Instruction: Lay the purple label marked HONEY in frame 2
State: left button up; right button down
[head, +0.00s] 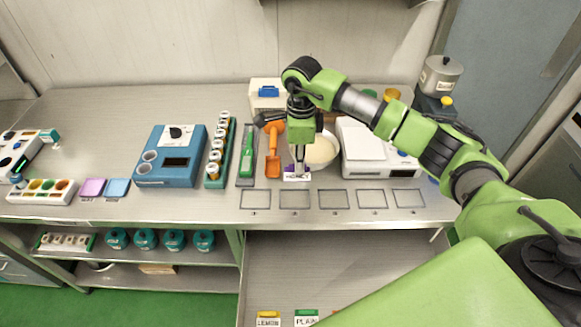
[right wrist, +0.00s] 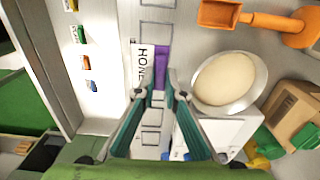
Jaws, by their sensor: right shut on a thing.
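The HONEY label (head: 297,176), white with a purple strip, is in my right gripper (head: 298,163), just behind the second frame from the left (head: 294,200) in the head view. In the right wrist view the label (right wrist: 143,68) shows its lettering beyond the fingertips, and my right gripper (right wrist: 160,93) is shut on its purple edge. The label looks roughly flat; whether it touches the counter I cannot tell. The second frame looks empty in the head view. My left gripper is not in view.
Other empty frames run in a row along the counter's front, such as the leftmost (head: 255,199). A bowl of pale mass (head: 321,152) and a white scale (head: 372,165) stand behind. An orange scoop (head: 272,160) lies to the left. Labels sit on a lower shelf.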

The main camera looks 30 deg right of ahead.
jog(key=shift+w+a+r, duration=0.2)
jog(key=shift+w+r, duration=0.1)
jog(key=shift+w, duration=0.1)
jog(key=shift+s+d+f+b, duration=0.2)
jog(key=shift+f+b, duration=0.1)
jog(key=shift+f, duration=0.3)
jog(key=b, duration=0.2)
send_near(296, 195)
notch_tip(296, 195, down, 4)
jog(key=b, duration=0.3)
jog(key=shift+f+b, duration=0.65)
jog(key=shift+f, duration=0.1)
jog(key=shift+b, duration=0.35)
dwell(0.4)
jog(key=shift+f+b, duration=0.4)
jog(key=shift+b, duration=0.25)
dwell(0.7)
